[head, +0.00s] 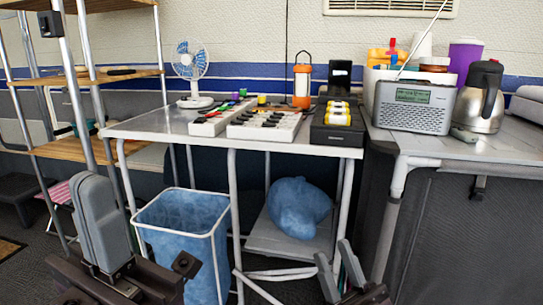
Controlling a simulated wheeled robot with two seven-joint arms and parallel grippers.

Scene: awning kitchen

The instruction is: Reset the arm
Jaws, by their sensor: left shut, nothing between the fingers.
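My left gripper (93,182) is at the lower left, its grey fingers together and pointing up, with nothing between them. It is in front of the shelf rack and left of the blue-lined bin. My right gripper (330,248) is at the bottom edge, right of centre, in front of the table's lower shelf. Its two grey fingers point up with a gap between them, and I see nothing held. Much of both arms is out of view.
A metal table (150,125) bears a fan (190,68), trays of small items (265,125), a lantern (302,82) and a black box (337,133). A radio (413,107) and steel jug (476,108) stand on the right counter. Below are a blue-lined bin (180,235) and blue bag (298,208).

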